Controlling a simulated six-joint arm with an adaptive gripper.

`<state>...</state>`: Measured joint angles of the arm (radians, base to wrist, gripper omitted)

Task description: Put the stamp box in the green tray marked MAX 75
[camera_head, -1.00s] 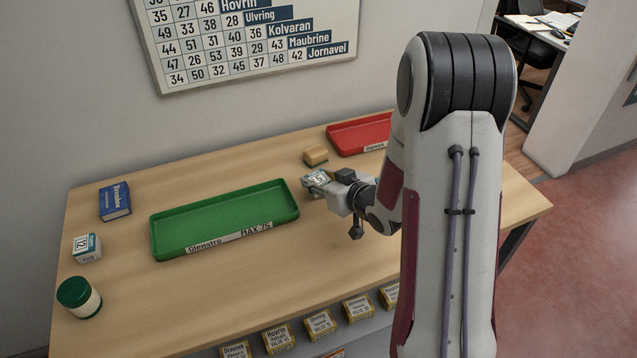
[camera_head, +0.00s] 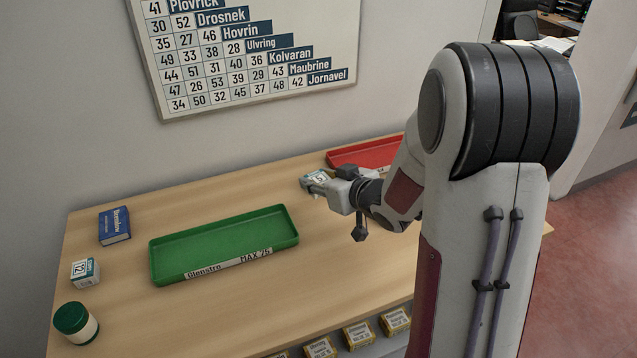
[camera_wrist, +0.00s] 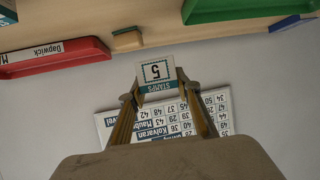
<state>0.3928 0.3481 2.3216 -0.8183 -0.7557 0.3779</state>
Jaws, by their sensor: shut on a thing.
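A small white-and-teal stamp box marked 5 (camera_head: 317,178) is held between the fingertips of my gripper (camera_head: 318,183). In the wrist view the box (camera_wrist: 157,74) shows its STAMPS 5 label between the two fingers, upside down. The gripper is shut on it and holds it above the counter, to the right of the green tray. The green tray (camera_head: 222,236), with a label reading Glenstro MAX 75, lies empty mid-counter. A second stamp box, marked 12 (camera_head: 85,271), stands at the counter's left side.
A red tray (camera_head: 365,155) lies at the back right, partly behind my arm. A tan block (camera_wrist: 127,40) shows in the wrist view. A blue book (camera_head: 115,226) and a green-lidded jar (camera_head: 76,322) are at left. The counter in front of the green tray is clear.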

